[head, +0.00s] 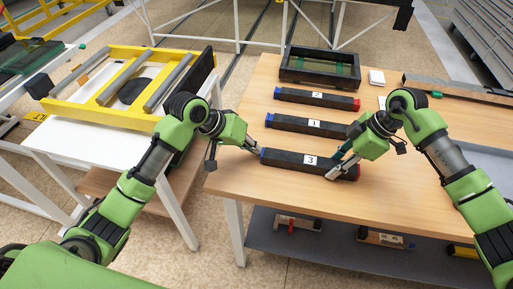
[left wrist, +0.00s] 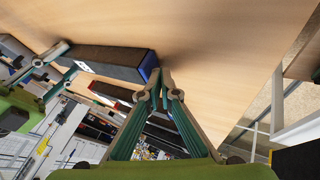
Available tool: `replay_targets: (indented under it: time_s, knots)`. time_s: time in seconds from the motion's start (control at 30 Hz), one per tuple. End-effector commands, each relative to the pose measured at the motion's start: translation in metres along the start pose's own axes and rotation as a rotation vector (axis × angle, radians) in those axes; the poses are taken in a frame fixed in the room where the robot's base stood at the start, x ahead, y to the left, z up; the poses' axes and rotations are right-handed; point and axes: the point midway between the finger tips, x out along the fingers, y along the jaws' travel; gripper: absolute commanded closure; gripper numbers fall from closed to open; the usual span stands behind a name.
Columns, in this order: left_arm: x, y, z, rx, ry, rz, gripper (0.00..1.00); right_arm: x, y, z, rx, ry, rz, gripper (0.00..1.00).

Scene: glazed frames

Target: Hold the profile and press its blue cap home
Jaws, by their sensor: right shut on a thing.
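Profile 3 (head: 300,161), a long dark bar with a white label, lies near the front edge of the wooden table. Its blue cap (head: 264,155) is at the left end and a red cap shows at the right end. In the left wrist view the blue cap (left wrist: 149,66) is at the near end of the profile (left wrist: 108,61); I cannot tell whether a gap remains behind it. My right gripper (head: 339,169) is shut on the profile near its red end. My left gripper (head: 257,150) has its fingertips (left wrist: 160,88) together and empty, right beside the blue cap; contact is unclear.
Profile 1 (head: 310,126) and profile 2 (head: 315,99) lie behind, parallel. A dark open tray (head: 290,76) stands at the back. A yellow frame (head: 95,112) lies on the white table to the left. Wood is clear between the profiles.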

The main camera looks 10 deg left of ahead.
Motion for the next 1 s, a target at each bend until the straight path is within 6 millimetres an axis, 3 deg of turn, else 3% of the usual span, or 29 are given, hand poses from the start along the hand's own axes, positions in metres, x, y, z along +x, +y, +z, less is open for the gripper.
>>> replay_targets:
  time_s: [0.17, 0.4, 0.6, 1.0]
  knots:
    - [-0.017, -0.035, 0.0, -0.006, 0.003, -0.012, 1.0, 0.001, -0.001, -0.003, -0.003, 0.006, -0.001, 0.93]
    - [-0.076, -0.031, -0.002, 0.0, 0.006, -0.013, 1.0, 0.0, 0.0, -0.001, -0.001, 0.002, 0.0, 0.93]
    - [-0.106, -0.031, -0.002, -0.002, 0.007, -0.012, 1.0, -0.001, 0.0, 0.0, 0.0, 0.001, 0.001, 0.93]
    - [-0.116, -0.03, -0.001, -0.004, 0.005, -0.012, 1.0, -0.001, 0.001, 0.001, 0.002, -0.001, 0.001, 0.93]
